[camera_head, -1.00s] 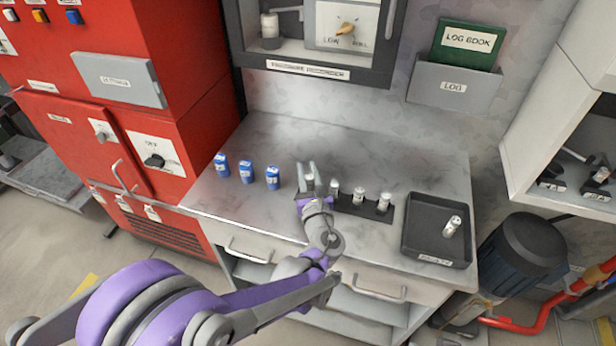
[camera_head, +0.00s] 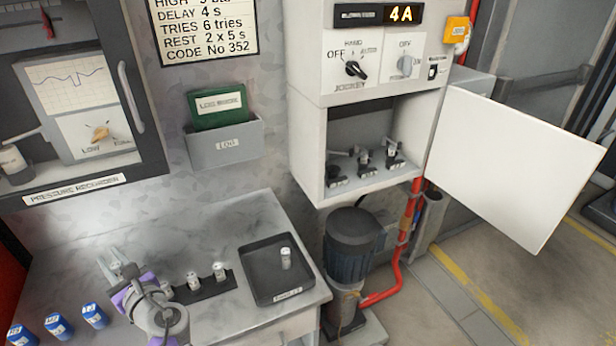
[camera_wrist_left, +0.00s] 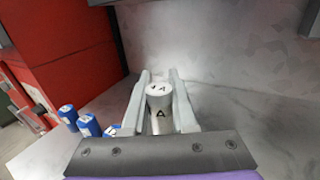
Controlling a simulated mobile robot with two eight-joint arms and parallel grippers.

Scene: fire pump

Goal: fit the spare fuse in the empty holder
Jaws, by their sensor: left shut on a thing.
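My left gripper (camera_head: 116,276) is shut on a pale cylindrical fuse, which stands upright between its fingers in the left wrist view (camera_wrist_left: 159,103). An "A" shows on the fuse; the rest of its marking is unclear. The gripper is over the bench, left of a black rack (camera_head: 207,291) with several fuses standing in it. A white wall cabinet (camera_head: 308,140) stands open at the right, with three dark holders inside: left (camera_head: 335,176), middle (camera_head: 363,160) and right (camera_head: 393,157). I cannot tell which is empty. My right gripper is not in view.
A dark tray (camera_head: 262,290) with one fuse (camera_head: 286,259) is at the bench's right end. The cabinet door (camera_head: 520,165) swings out to the right. A dark motor (camera_head: 350,245) and red pipe (camera_head: 385,285) are below the cabinet.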

